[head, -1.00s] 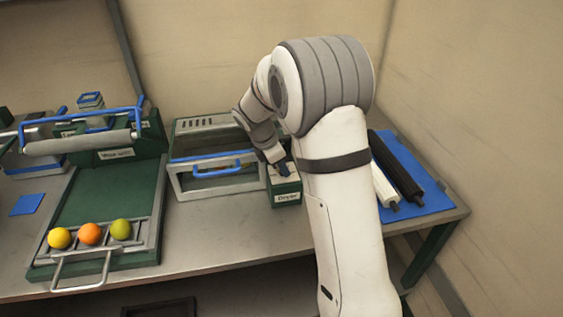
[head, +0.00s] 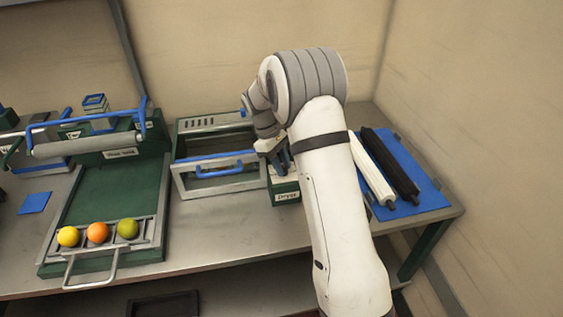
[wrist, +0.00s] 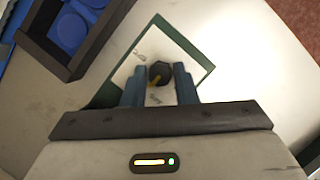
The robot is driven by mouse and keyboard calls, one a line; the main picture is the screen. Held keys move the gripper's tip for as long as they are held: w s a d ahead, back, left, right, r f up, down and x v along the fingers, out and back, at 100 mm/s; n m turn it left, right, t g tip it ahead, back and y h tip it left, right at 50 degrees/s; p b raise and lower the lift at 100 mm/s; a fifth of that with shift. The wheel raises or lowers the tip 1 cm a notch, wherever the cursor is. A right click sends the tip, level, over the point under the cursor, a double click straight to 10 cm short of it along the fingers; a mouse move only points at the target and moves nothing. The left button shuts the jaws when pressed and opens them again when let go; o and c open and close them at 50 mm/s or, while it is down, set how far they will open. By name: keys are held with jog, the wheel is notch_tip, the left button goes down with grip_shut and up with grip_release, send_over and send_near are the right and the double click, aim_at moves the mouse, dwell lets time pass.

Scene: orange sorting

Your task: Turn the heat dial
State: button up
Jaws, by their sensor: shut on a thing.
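The heat dial is a dark knob (wrist: 160,71) with a yellow pointer, on the pale top panel (wrist: 150,45) of a green-edged box in the wrist view. In the head view this is the small green box labelled Dryer (head: 286,191), and my gripper hides the dial there. My gripper (wrist: 160,75) has its two blue fingers on either side of the dial, shut on it. In the head view my gripper (head: 277,164) points down onto the top of the box.
A metal-framed dryer box with a blue handle (head: 222,170) stands just left. A blue mat (head: 425,190) with a white and a black roller lies right. A green tray (head: 118,185) holding three fruits at its front is farther left. A dark tray (wrist: 45,50) shows in the wrist view.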

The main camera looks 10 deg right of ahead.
jog(key=m, duration=0.2)
jog(key=m+g+y, duration=0.1)
jog(key=m, duration=0.1)
jog(key=shift+w+d+m+y+p, duration=0.1)
jog(key=shift+d+m+y+p, duration=0.05)
jog(key=shift+m+y+p, duration=0.15)
jog(key=m, duration=0.2)
jog(key=m+y, duration=0.1)
jog(key=m, duration=0.1)
jog(key=shift+d+m+y, duration=0.15)
jog(key=shift+m+y, duration=0.15)
jog(key=m+y, duration=0.1)
jog(key=m, duration=0.3)
jog(key=shift+d+m+y, duration=0.1)
jog(key=shift+m+y, duration=0.2)
jog(key=shift+y, duration=0.1)
jog(key=shift+m+t+y, duration=0.5)
jog(key=shift+m+y, duration=0.2)
jog(key=shift+m, duration=1.4)
jog(key=o, duration=1)
